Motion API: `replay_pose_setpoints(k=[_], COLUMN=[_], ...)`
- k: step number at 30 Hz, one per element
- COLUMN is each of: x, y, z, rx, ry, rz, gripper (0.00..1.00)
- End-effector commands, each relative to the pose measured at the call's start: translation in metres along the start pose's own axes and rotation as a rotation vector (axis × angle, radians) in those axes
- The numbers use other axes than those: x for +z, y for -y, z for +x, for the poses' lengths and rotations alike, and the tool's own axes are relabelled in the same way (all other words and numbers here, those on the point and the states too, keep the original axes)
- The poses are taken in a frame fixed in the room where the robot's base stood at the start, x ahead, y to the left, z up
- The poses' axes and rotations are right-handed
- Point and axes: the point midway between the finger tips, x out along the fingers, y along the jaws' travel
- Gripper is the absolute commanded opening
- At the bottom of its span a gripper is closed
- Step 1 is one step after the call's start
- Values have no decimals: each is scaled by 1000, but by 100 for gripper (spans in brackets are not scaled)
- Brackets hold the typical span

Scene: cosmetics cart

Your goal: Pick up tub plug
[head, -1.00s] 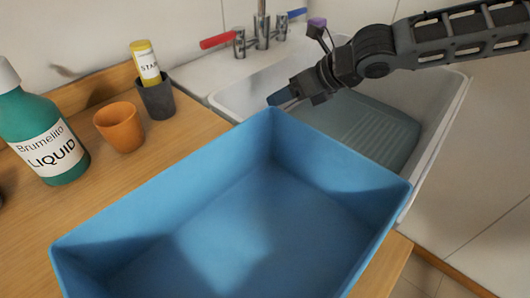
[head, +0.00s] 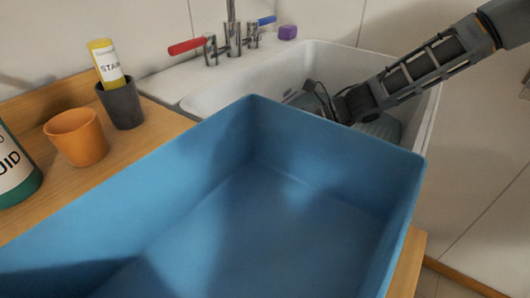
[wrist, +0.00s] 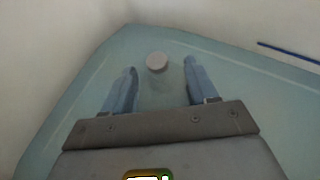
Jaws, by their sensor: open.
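A small round pale grey disc, which looks like the tub plug (wrist: 157,62), lies on the blue-green surface in the sink in the wrist view. My gripper (wrist: 160,72) is open, with its two blue fingers apart and nothing held. The disc shows between and slightly beyond the fingertips. I cannot tell the height of the fingers above it. In the head view my gripper reaches down into the white sink (head: 205,97), and its fingertips and the plug are hidden behind the blue bin's rim.
A large blue bin (head: 235,215) stands in front of the sink. The tap (head: 233,35) with red and blue handles is behind it, and a purple block (head: 287,32) sits on the sink's back rim. An orange cup (head: 77,138) and a dark cup (head: 121,104) with a yellow tube (head: 107,62) stand left.

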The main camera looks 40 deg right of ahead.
Motion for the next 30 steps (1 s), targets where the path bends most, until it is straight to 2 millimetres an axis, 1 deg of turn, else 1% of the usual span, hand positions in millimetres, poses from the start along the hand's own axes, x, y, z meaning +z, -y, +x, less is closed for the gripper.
replay_pose_setpoints(k=[1, 6, 8, 11, 17, 30], x=[1, 2, 2, 2, 2, 2], y=[-2, -4, -3, -3, -2, -3], z=[8, 30, 35, 39, 39, 39], rx=[4, 3, 1, -1, -2, -2], ry=[0, 0, 0, 0, 0, 0], rz=[-1, 1, 1, 0, 1, 1], gripper=[58, 58, 58, 58, 58, 17])
